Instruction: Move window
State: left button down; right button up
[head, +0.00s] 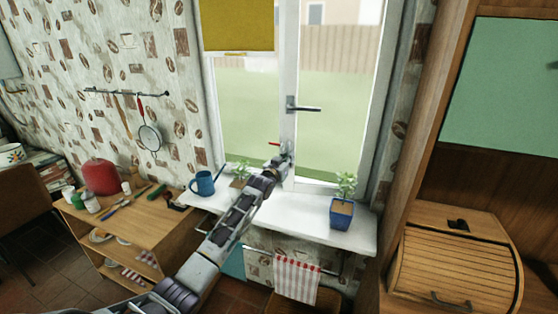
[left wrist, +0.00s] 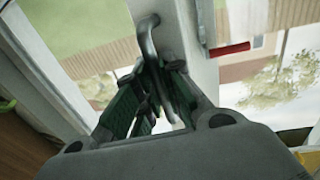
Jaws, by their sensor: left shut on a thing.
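The window (head: 290,72) has a white frame with two glazed parts side by side, and a dark lever handle (head: 303,107) on its middle post. My left gripper (head: 284,152) reaches up to the lower part of this post, above the sill. In the left wrist view its green-padded fingers (left wrist: 152,95) are shut on a grey curved metal handle (left wrist: 149,38) fixed to the white frame. A small red handle (left wrist: 229,49) sticks out beside it; it also shows in the head view (head: 273,143). My right gripper is not in view.
On the white sill (head: 290,207) stand a blue watering can (head: 203,184), a plant in a blue pot (head: 341,214) and another plant (head: 241,171). A yellow blind (head: 238,25) hangs at upper left. A wooden bread box (head: 455,268) is at right.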

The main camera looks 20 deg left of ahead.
pick_arm(q)
jog(key=shift+w+a, duration=0.1)
jog(key=c, duration=1.5)
grip_release()
jog(key=shift+s+a, duration=0.15)
jog(key=shift+s, duration=2.85)
jog(key=shift+s+a, duration=0.15)
jog(key=shift+s, duration=2.85)
